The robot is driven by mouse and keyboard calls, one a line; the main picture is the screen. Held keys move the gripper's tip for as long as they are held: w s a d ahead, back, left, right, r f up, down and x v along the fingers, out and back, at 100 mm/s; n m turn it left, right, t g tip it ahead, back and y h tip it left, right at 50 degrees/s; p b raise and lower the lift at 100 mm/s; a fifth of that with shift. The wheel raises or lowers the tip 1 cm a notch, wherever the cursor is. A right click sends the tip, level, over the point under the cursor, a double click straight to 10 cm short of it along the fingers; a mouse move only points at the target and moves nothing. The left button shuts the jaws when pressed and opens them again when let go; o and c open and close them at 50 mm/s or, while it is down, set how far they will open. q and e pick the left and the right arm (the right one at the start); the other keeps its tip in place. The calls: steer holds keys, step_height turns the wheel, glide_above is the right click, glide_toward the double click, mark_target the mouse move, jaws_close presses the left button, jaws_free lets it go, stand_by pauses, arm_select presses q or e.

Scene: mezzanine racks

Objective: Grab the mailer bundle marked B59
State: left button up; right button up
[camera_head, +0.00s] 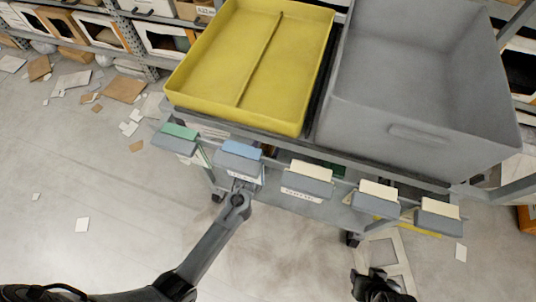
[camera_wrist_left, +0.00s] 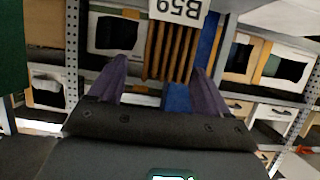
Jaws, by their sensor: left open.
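In the left wrist view, a white label (camera_wrist_left: 179,9) reads B59 upside down at the top. Below it is a brown ribbed mailer bundle (camera_wrist_left: 172,52). My left gripper (camera_wrist_left: 160,66) is open, with one purple-grey finger on either side of the bundle's lower end; I cannot tell whether they touch it. In the head view, my left gripper (camera_head: 240,188) is at the cart's front edge, just below the blue-topped holder (camera_head: 239,151). The fingers and the bundle are hidden there.
The cart carries a yellow tray (camera_head: 225,60) and a grey bin (camera_head: 425,85). Beside the blue-topped holder are a green-topped holder (camera_head: 178,138) and several cream-topped ones (camera_head: 309,179). Racks with boxes stand behind. Cardboard scraps (camera_head: 123,89) litter the floor; the left foreground is mostly clear.

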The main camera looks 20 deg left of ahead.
arm_select(q)
steer(key=shift+b+x, duration=0.9)
steer(key=shift+x, duration=0.65)
arm_select(e)
step_height(320, 180, down, 3)
steer(key=shift+a+r, duration=0.1)
steer(key=shift+r, duration=0.1)
arm_select(q)
steer(key=shift+r, duration=0.1)
steer(key=c, duration=1.4)
steer(key=shift+r, duration=0.1)
arm_select(e)
steer(key=shift+r, duration=0.15)
